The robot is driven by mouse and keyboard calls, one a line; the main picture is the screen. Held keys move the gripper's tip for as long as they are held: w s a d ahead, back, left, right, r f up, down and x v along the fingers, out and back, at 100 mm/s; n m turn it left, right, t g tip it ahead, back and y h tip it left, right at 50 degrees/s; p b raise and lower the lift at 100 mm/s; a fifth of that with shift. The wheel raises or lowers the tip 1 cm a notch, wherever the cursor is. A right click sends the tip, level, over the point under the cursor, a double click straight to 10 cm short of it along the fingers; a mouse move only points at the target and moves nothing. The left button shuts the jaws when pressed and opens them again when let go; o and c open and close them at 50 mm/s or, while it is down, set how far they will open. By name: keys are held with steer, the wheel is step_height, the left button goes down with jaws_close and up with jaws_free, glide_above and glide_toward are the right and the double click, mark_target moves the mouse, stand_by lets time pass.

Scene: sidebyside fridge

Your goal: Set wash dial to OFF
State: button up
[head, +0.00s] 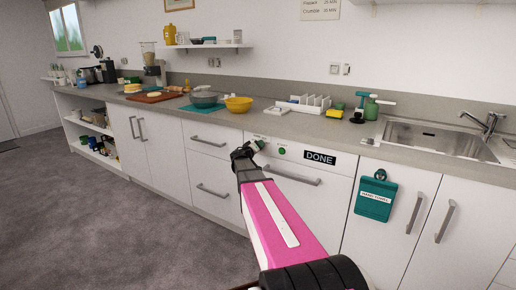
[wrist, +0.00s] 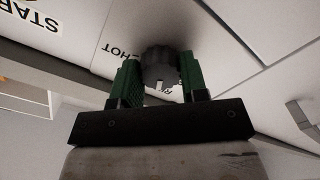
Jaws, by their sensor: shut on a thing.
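The wash dial (wrist: 158,66) is a dark grey round knob on a white panel in the wrist view. A small light mark shows at its lower edge. My gripper (wrist: 160,72) has its two green fingers on either side of the dial, shut on it. Other lettering below the dial is partly hidden by a finger, and no OFF label is readable. In the head view my gripper (head: 249,149) is at the upper left of the white dishwasher front (head: 312,208), and it hides the dial.
A DONE display (head: 320,158) and a green button (head: 281,151) are right of my gripper. The dishwasher handle (head: 291,175) is just below. The counter above holds bowls and a rack. The carpet at left is clear.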

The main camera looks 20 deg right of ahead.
steer(key=n, duration=0.8)
steer(key=shift+s+r+n, duration=0.1)
steer(key=shift+n, duration=0.5)
steer(key=o, duration=0.9)
steer(key=v, duration=1)
steer(key=shift+s+a, duration=0.25)
steer(key=shift+a, duration=0.05)
steer(key=shift+s, duration=0.1)
